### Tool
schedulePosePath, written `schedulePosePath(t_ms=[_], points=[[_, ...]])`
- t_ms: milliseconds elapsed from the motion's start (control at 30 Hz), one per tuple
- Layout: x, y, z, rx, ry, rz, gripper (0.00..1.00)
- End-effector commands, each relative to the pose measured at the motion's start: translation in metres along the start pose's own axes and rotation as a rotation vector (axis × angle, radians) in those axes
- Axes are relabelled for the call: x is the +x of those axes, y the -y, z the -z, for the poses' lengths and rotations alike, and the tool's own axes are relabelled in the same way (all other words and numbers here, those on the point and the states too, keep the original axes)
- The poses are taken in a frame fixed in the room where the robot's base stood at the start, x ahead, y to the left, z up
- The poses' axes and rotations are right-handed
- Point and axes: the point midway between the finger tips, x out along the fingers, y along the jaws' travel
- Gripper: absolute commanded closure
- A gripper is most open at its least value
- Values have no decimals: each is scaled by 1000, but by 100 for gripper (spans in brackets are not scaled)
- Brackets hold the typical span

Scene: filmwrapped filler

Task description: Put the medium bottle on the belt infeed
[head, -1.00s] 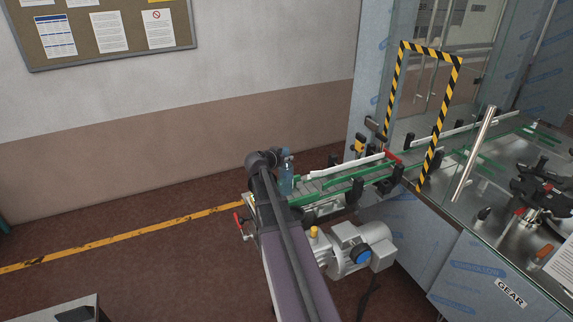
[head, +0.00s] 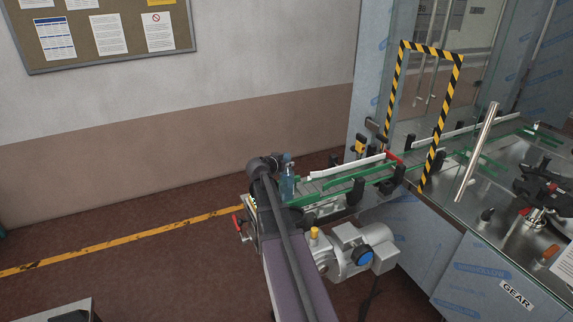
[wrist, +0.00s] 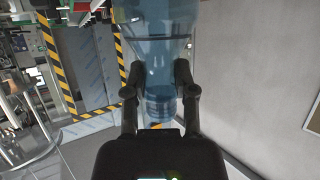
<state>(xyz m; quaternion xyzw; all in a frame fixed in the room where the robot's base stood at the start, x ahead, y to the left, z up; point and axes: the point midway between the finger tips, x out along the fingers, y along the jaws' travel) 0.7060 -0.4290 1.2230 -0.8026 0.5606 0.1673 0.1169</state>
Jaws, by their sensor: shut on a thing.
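The medium bottle (head: 288,180) is translucent blue and stands upright at the near left end of the belt infeed (head: 322,186). In the wrist view the bottle (wrist: 155,50) fills the top middle, with its narrow neck between the fingers. My gripper (wrist: 160,85) is shut on the bottle. In the head view my gripper (head: 276,162) is small and partly hidden behind my arm at the bottle's upper part. I cannot tell whether the bottle's base touches the belt.
Green guide rails (head: 345,190) line the belt, which runs right through a black-and-yellow striped frame (head: 434,120) into the glazed machine. A grey motor (head: 352,250) sits below the infeed. A red-handled lever (head: 238,226) is at its left end.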

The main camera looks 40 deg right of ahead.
Motion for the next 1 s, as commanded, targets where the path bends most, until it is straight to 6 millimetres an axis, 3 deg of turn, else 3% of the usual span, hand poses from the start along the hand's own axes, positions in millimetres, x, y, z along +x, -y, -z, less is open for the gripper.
schedulePosePath(t_ms=[133,167,267,833,1000], points=[[1,0,-4,0,0,0,100],[1,0,-3,0,0,0,59],[1,0,-2,0,0,0,30],[-1,1,1,0,0,1,30],[-19,0,1,-2,0,2,30]])
